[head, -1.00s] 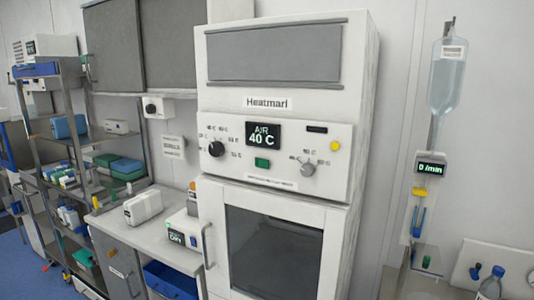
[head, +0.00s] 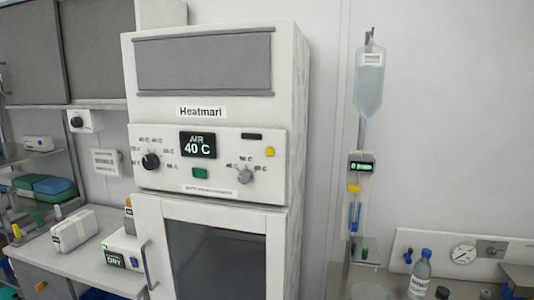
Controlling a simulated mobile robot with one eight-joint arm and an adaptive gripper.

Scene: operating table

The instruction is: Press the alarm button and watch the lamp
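A tall white warming cabinet (head: 215,110) stands left of the middle in the head view. A small yellow button (head: 270,152) sits at the panel's right end, beside a dark narrow bar (head: 251,136). No button is legibly marked as the alarm, and I cannot tell which part is the lamp. My gripper is not in view.
An infusion bag (head: 369,80) hangs on a pole to the right. A counter (head: 190,270) with a small white box (head: 74,231) and a unit reading "DRY" (head: 122,249) lies left. A bottle (head: 421,277) and a gauge (head: 463,254) are at lower right.

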